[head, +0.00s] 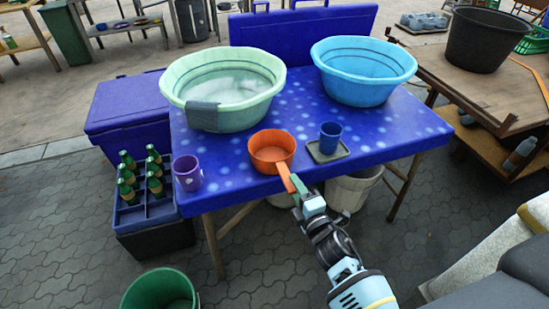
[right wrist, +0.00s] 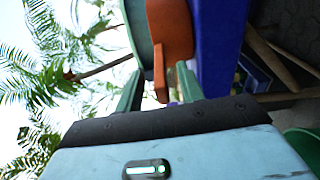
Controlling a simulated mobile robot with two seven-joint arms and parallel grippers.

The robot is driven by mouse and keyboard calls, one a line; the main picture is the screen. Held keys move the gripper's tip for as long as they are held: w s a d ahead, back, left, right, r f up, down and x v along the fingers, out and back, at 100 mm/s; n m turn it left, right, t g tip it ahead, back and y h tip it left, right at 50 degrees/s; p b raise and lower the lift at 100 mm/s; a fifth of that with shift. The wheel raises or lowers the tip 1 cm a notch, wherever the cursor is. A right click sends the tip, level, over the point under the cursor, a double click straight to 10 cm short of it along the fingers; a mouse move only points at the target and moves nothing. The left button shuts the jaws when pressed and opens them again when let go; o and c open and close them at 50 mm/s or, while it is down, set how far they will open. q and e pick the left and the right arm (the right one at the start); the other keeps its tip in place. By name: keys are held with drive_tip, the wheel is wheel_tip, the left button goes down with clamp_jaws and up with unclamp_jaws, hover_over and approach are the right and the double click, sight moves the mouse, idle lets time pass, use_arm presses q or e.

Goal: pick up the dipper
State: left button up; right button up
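The orange dipper (head: 271,150) sits near the front edge of the blue spotted table (head: 350,127). Its handle (head: 284,178) points toward me over the edge. My right gripper (head: 299,187) is at the handle's end. In the right wrist view its two fingers (right wrist: 158,90) are apart, with the dipper's handle (right wrist: 160,82) between them and a visible gap beside it. The dipper's bowl (right wrist: 170,32) lies beyond the fingertips. My left gripper is not in view.
On the table stand a green basin (head: 223,88) with a grey cloth (head: 202,117), a blue basin (head: 364,70), a purple mug (head: 187,173) and a blue cup (head: 330,137) on a small tray (head: 328,156). A bottle crate (head: 145,208) stands left. A green bucket (head: 160,291) is in front.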

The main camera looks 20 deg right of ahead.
sight(278, 165)
drive_tip(key=shift+w+a, duration=0.15)
drive_tip(key=shift+w, duration=1.8)
clamp_jaws()
